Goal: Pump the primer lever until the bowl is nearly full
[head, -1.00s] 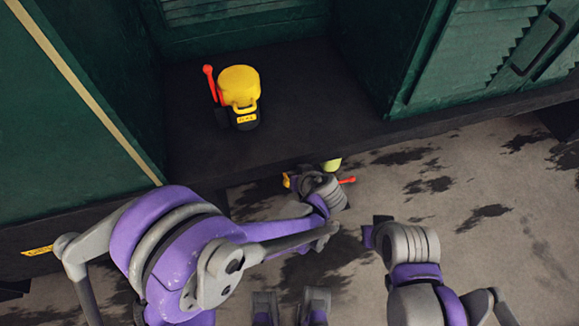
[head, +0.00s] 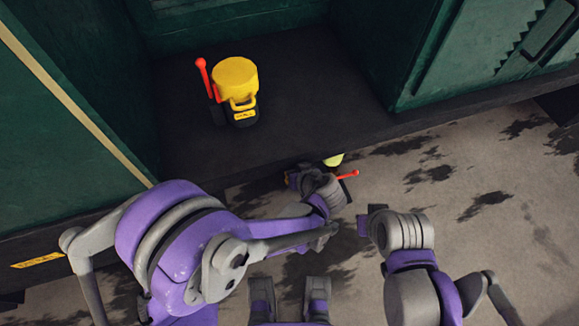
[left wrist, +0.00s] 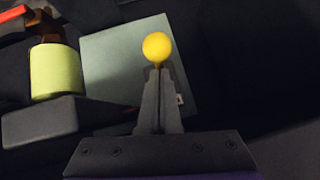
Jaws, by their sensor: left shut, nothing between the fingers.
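Under the shelf edge, a yellow-green bowl (head: 333,160) shows in part, with a red lever (head: 347,175) near it. In the left wrist view the bowl (left wrist: 55,72) stands at the left, with a red bar (left wrist: 15,12) above it. A yellow ball knob (left wrist: 157,46) sits right at the tips of my left gripper (left wrist: 157,75), whose fingers are shut with nothing between them. I cannot tell whether they touch the knob. In the head view my left gripper (head: 296,177) is under the shelf edge. My right gripper (head: 368,220) is over the floor, its fingers unclear.
A yellow and black device (head: 236,82) with an upright red handle (head: 203,78) stands on the dark shelf (head: 310,90). Green louvred cabinets (head: 480,55) flank it. A pale green panel (left wrist: 115,65) lies behind the knob. The stained floor (head: 500,230) at right is open.

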